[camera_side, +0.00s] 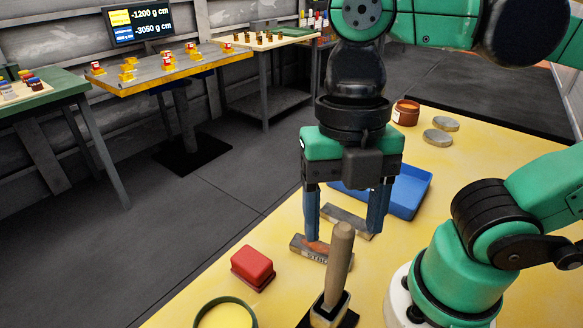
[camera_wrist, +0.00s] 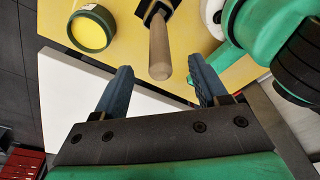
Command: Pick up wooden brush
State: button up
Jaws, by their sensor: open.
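The wooden brush stands upright, its pale wooden handle (camera_side: 338,262) pointing up from a dark stand (camera_side: 330,308) at the near edge of the side view. In the wrist view the handle (camera_wrist: 159,48) shows just beyond the gap between my fingers, with its dark lower end at the top edge. My gripper (camera_side: 344,234) is open and empty, with its blue fingers pointing down. In the side view the handle's top overlaps the space between the fingertips, but the exact depth is hard to tell. The brush's bristles cannot be made out.
A red block (camera_side: 253,267) and a round green-rimmed container (camera_side: 226,314) lie left of the brush. Grey bars (camera_side: 346,221) and a blue tray (camera_side: 412,190) are behind my gripper. A brown jar (camera_side: 406,113) and grey discs (camera_side: 438,136) stand farther back on the yellow table.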

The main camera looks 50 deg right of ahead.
aim_at(335, 284)
jog(key=shift+s+a+f, duration=0.1)
jog(key=shift+f, duration=0.8)
jog(key=shift+s+a+f, duration=0.1)
jog(key=shift+f, duration=0.8)
grip_shut()
jog(key=shift+r, duration=0.1)
